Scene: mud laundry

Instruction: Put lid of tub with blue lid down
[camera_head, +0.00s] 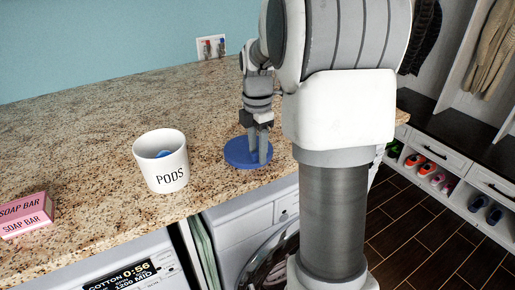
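The white tub (162,170) marked "PODS" stands upright and uncovered on the granite counter, with something blue inside near its rim. The round blue lid (237,154) is to the right of the tub, apart from it, and appears flat on the counter near the front edge. My gripper (259,160) points down at the right part of the lid, its fingers in front of or touching it. A narrow gap shows between the fingers. Whether they grip part of the lid is too small to tell.
Pink soap bar boxes (24,214) lie at the left of the counter (90,135). Two front-loading machines stand under the counter's front edge. A wall outlet (211,47) is behind. Counter behind the tub is clear. A shoe bench (450,145) stands at the right.

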